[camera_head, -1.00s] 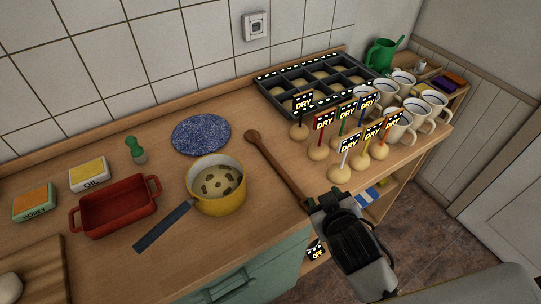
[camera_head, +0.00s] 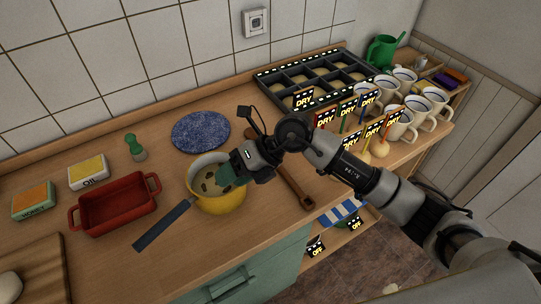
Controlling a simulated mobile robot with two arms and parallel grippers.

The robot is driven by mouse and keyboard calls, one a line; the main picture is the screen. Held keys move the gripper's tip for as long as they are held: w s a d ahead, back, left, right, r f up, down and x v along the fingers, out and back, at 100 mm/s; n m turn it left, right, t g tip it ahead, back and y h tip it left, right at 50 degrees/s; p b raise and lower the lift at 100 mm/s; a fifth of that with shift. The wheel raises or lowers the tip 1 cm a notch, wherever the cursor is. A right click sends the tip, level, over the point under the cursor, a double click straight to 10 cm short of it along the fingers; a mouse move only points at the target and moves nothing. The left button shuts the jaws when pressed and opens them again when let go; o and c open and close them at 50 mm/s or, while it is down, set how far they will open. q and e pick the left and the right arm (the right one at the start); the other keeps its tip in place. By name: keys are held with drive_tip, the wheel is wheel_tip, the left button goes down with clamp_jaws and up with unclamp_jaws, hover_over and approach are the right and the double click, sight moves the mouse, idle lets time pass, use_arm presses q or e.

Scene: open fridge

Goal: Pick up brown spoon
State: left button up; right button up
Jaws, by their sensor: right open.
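The brown spoon (camera_head: 296,188) lies on the wooden counter to the right of the yellow pot (camera_head: 222,204). My right arm passes over it and hides its middle; the handle end shows below the arm. My right gripper (camera_head: 226,178) is open, to the left of the spoon, with its greenish fingertips over the pot's opening. I cannot tell how far they are above the pot's contents. My left gripper is not in view.
A blue speckled plate (camera_head: 200,132) lies behind the pot, and a red baking dish (camera_head: 116,207) stands left of it.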

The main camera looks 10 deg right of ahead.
drive_tip(key=w+d+f+h, duration=0.2)
drive_tip(key=w+d+h, duration=0.2)
drive_tip(key=d+h, duration=0.4)
drive_tip(key=m+h+p, duration=0.1)
drive_tip(key=h, duration=0.1)
hover_over(291, 179)
drive_tip(key=shift+t, duration=0.3)
wheel_tip(291, 179, down, 5)
drive_tip(key=shift+a+r, duration=0.1)
drive_tip(key=shift+r, duration=0.05)
wheel_tip(291, 179, down, 5)
drive_tip(key=p, duration=0.2)
drive_tip(key=shift+r+p, duration=0.1)
drive_tip(key=shift+p, duration=0.25)
drive_tip(key=shift+f, duration=0.5)
clamp_jaws()
